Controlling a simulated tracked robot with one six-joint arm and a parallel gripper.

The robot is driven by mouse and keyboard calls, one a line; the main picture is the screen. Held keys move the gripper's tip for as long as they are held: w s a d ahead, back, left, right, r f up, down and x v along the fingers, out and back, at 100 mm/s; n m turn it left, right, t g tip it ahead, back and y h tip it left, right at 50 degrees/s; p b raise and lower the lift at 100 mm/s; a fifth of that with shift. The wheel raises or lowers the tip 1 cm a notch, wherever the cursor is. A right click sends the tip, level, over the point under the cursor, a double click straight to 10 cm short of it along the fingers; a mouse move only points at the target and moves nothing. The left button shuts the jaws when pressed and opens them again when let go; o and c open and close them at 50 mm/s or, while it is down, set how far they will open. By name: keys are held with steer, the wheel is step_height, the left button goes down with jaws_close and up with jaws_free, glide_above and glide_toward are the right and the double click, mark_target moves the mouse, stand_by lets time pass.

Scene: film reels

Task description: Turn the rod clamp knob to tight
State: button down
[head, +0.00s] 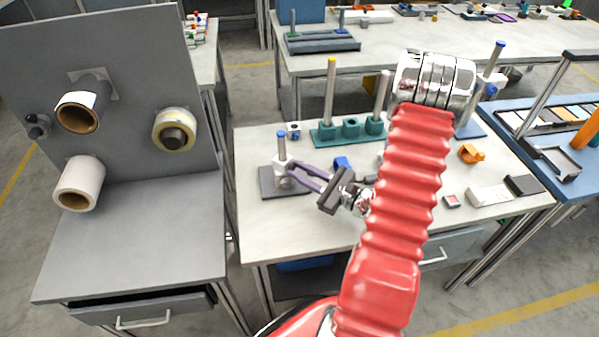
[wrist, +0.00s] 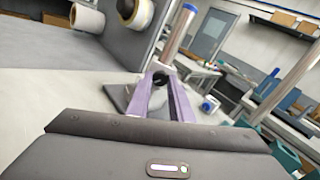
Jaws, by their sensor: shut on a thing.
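A short rod stand with a blue-capped rod (head: 281,143) stands on a dark base plate (head: 268,184) at the left of the middle table. A pale clamp (head: 281,161) sits low on the rod. In the wrist view the rod (wrist: 176,40) rises just beyond my fingers, and the dark knob (wrist: 161,77) shows between the purple fingertips. My gripper (head: 293,169) reaches in from the right with its fingers shut on the knob. In the head view the fingers hide most of the knob, so I cannot tell how far it is turned.
A green rack (head: 350,131) with upright posts stands behind my gripper. An orange part (head: 471,153) and small boxes (head: 489,195) lie at the right. A grey panel (head: 115,110) with film rolls stands at the left. The table's front left is clear.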

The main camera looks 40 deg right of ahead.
steer(key=shift+m, duration=0.3)
steer(key=m, duration=0.3)
steer(key=shift+d+m, duration=0.1)
steer(key=shift+m, duration=1.9)
steer(key=c, duration=1.6)
jaws_free()
steer(key=shift+o, duration=0.2)
steer(key=shift+s, duration=0.1)
steer(key=shift+v, duration=6.8)
